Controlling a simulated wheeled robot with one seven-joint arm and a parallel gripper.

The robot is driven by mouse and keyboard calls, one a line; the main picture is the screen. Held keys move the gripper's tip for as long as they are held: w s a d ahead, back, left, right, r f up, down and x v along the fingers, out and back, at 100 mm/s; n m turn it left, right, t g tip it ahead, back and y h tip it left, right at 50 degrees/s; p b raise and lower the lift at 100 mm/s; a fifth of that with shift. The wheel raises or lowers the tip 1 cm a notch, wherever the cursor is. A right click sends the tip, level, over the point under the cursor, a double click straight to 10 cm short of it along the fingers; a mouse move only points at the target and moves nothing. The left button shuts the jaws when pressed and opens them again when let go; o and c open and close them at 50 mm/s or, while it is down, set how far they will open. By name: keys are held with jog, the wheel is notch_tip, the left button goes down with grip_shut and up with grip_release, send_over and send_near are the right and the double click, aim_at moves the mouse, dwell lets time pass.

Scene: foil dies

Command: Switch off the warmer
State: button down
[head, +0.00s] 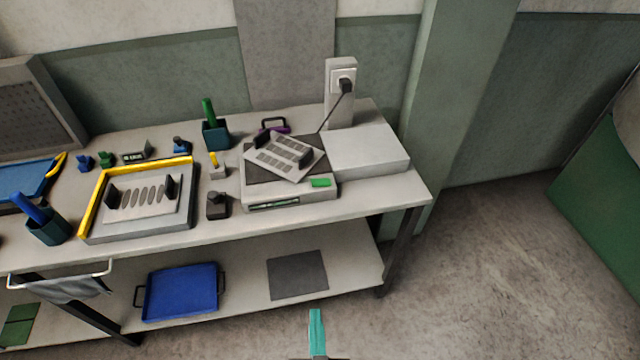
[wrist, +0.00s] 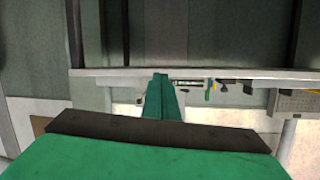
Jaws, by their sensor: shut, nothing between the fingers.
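The warmer (head: 289,199) is a low grey box with a dark top on the right half of the bench. A green switch (head: 320,183) shows at its front right, and a dark display strip (head: 273,204) is on its front face. A pale slotted die plate (head: 285,157) lies askew on top. My gripper (head: 317,332) is shut and empty, low at the bottom of the head view, in front of the bench and well away from the warmer. Its teal fingers also show in the wrist view (wrist: 160,95), where the warmer cannot be made out clearly.
A black plug (head: 345,86) sits in a wall socket, its cord running down behind the warmer. A pale box (head: 366,150) stands right of the warmer, a dark knobbed block (head: 217,205) left. A yellow-edged tray (head: 140,228) is farther left. Floor (head: 480,270) at right is clear.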

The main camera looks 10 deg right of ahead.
jog(key=w+d+r, duration=0.2)
jog(key=w+r, duration=0.1)
jog(key=w, duration=0.4)
jog(key=w+d+r, duration=0.2)
jog(key=w, duration=0.5)
jog(key=w+d+r+n+y, duration=0.1)
jog(key=w+d+r+y, duration=0.2)
jog(key=w+r, duration=0.7)
jog(key=shift+d+r, duration=0.6)
jog(key=shift+r, duration=0.35)
jog(key=shift+w, duration=0.15)
send_over(321, 182)
jog(key=s, duration=0.4)
notch_tip(321, 182, down, 2)
jog(key=shift+w+a+f, duration=0.1)
jog(key=shift+w+f, duration=0.1)
jog(key=shift+f, duration=0.55)
jog(key=shift+w+a+f, duration=0.15)
jog(key=shift+f, duration=0.55)
jog(key=shift+w+a+f, duration=0.1)
jog(key=shift+w+f, duration=0.1)
jog(key=shift+f, duration=0.55)
